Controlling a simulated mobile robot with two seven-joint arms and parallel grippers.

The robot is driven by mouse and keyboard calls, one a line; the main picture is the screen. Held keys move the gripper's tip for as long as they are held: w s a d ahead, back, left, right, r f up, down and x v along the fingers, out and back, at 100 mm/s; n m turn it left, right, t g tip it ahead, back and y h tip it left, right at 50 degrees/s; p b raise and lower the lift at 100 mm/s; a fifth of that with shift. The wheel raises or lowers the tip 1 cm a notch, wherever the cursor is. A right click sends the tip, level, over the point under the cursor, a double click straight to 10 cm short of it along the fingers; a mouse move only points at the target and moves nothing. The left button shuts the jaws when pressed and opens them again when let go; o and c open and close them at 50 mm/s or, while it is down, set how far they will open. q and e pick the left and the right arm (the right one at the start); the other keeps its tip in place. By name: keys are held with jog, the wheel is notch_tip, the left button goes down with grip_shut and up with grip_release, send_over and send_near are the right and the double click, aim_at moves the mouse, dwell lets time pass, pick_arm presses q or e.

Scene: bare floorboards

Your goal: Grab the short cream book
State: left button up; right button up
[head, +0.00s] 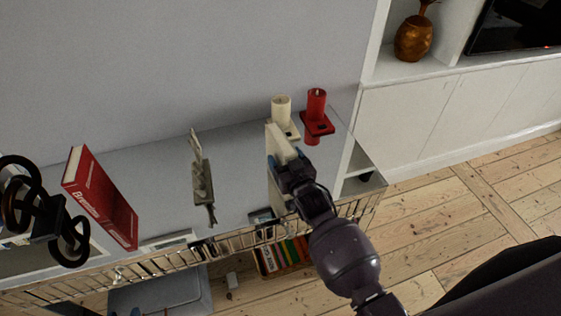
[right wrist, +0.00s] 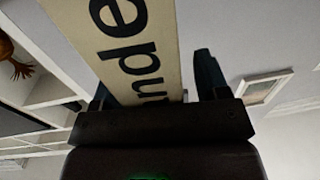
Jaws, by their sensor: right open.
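The short cream book (head: 276,141) stands upright on the grey shelf top, just left of the candles in the head view. My right gripper (head: 285,160) is at the book with its fingers on either side of it. In the right wrist view the cream book (right wrist: 165,60), with large black letters on it, lies between the two open fingers (right wrist: 155,85). It is close to the left finger, and a gap shows beside the right finger. Part of the book is hidden behind my gripper in the head view. My left gripper is not in view.
A cream candle (head: 281,108) and a red candle (head: 316,103) on holders stand just beyond the book. A grey figurine (head: 202,180), a red book (head: 100,197) and a black ringed ornament (head: 48,217) stand to the left. A metal rail (head: 165,264) runs along the front.

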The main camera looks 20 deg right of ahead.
jog(key=shift+r, duration=0.1)
grip_shut()
jog(key=shift+r, duration=0.1)
